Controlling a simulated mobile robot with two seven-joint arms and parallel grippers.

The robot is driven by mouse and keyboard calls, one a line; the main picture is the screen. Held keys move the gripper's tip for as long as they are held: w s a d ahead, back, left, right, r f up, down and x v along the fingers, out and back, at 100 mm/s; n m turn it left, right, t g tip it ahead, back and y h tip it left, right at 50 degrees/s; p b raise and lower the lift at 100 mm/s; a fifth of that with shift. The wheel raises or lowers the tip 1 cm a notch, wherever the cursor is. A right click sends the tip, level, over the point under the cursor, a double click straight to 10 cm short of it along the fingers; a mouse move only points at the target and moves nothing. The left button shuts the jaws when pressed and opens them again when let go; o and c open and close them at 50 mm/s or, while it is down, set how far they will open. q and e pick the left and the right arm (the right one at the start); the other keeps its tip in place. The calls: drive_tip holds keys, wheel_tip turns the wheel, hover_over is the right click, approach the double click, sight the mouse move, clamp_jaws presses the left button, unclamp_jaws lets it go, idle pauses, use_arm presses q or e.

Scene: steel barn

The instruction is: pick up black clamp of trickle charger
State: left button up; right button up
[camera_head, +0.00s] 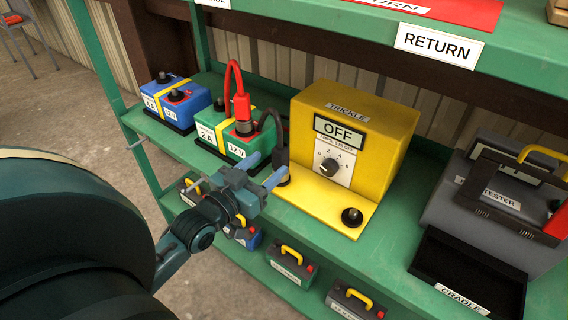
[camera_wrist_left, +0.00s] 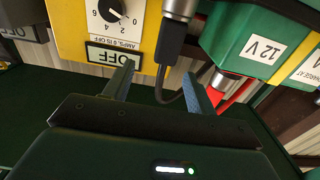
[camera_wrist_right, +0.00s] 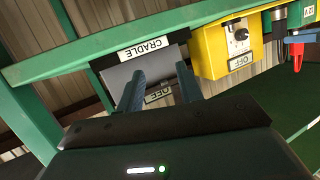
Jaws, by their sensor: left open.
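The yellow trickle charger (camera_head: 385,128), reading OFF, stands on the green shelf. Its black clamp (camera_head: 281,155) is upright on a post at the left of the charger's front ledge, with a black cable arching from its top. My left gripper (camera_head: 264,170) is open just in front of the clamp. In the left wrist view the black clamp (camera_wrist_left: 171,42) shows beyond the gap between the left fingers (camera_wrist_left: 158,82), closer to the finger on the right; contact cannot be told. My right gripper (camera_wrist_right: 160,83) is open and empty, with the charger (camera_wrist_right: 226,48) farther off in its view.
A red clamp (camera_head: 242,107) sits on the green 12 V battery (camera_head: 220,132), left of the black clamp. A blue battery (camera_head: 178,100) is farther left. A bare black post (camera_head: 352,217) stands on the ledge's right. The tester (camera_head: 500,190) and cradle (camera_head: 465,275) are at right.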

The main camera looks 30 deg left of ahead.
sight(285, 148)
use_arm(q)
drive_tip(key=w, duration=0.3)
drive_tip(key=shift+w+d, duration=0.1)
drive_tip(key=shift+d, duration=0.05)
drive_tip(key=shift+w+f+b, duration=0.15)
drive_tip(key=shift+w+b, duration=0.1)
drive_tip(key=shift+w, duration=1.15)
drive_tip(key=shift+w+f+b, duration=0.15)
drive_tip(key=shift+w+b, duration=0.1)
drive_tip(key=shift+w, duration=1.1)
clamp_jaws()
